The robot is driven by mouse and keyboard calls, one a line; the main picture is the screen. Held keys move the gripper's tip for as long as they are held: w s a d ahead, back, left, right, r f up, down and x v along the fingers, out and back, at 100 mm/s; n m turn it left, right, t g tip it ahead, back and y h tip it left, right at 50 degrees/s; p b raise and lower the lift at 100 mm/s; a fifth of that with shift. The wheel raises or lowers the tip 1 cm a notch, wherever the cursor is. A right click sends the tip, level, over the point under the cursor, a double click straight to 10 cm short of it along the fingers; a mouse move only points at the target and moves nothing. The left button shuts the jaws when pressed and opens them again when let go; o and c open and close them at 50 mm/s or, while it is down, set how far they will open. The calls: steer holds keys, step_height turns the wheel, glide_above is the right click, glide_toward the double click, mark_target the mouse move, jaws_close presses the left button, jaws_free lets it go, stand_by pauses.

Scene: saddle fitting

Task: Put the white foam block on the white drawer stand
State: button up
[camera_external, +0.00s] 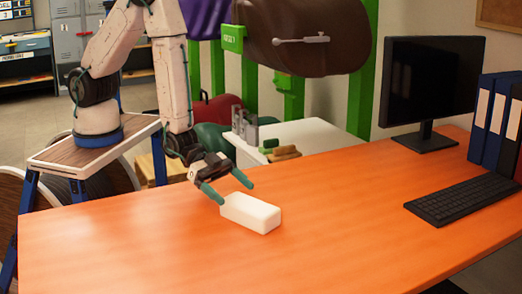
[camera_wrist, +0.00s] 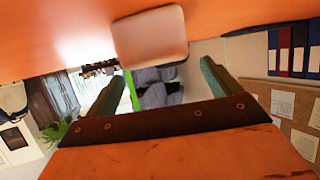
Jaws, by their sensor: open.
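The white foam block (camera_external: 251,213) lies flat on the orange desk (camera_external: 330,235) near its left part. It also shows in the wrist view (camera_wrist: 150,38), ahead of and between the fingers. My gripper (camera_external: 230,191) is open, its two green fingers spread, just behind and above the block. In the wrist view my gripper (camera_wrist: 160,85) has nothing between its fingertips. One fingertip looks close to the block's left end; I cannot tell whether it touches. The white drawer stand (camera_external: 310,137) is behind the desk, with small grey, green and brown items on its left part.
A monitor (camera_external: 433,88), a black keyboard (camera_external: 465,199) and blue binders (camera_external: 498,122) occupy the desk's right side. A brown saddle (camera_external: 310,35) hangs on a green rack above the stand. The stand's right part and the desk's middle are clear.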

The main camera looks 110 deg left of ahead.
mark_target(247, 202)
steer(key=x, duration=0.5)
steer(key=shift+w+d, duration=0.1)
steer(key=shift+w, duration=0.05)
steer(key=c, duration=1.1)
steer(key=shift+c, duration=0.2)
steer(key=shift+r, duration=0.15)
step_height(247, 202, up, 10)
steer(key=s+a+f+n+y, duration=0.1)
steer(key=a+f+n+y, duration=0.1)
steer(key=a, duration=0.7)
steer(key=s+a+f+n+t+y, duration=0.1)
steer(key=a+f+n+y, duration=0.1)
steer(key=a, duration=0.8)
steer(key=shift+s+f+y, duration=0.15)
steer(key=shift+f+y, duration=0.15)
steer(key=shift+y, duration=0.2)
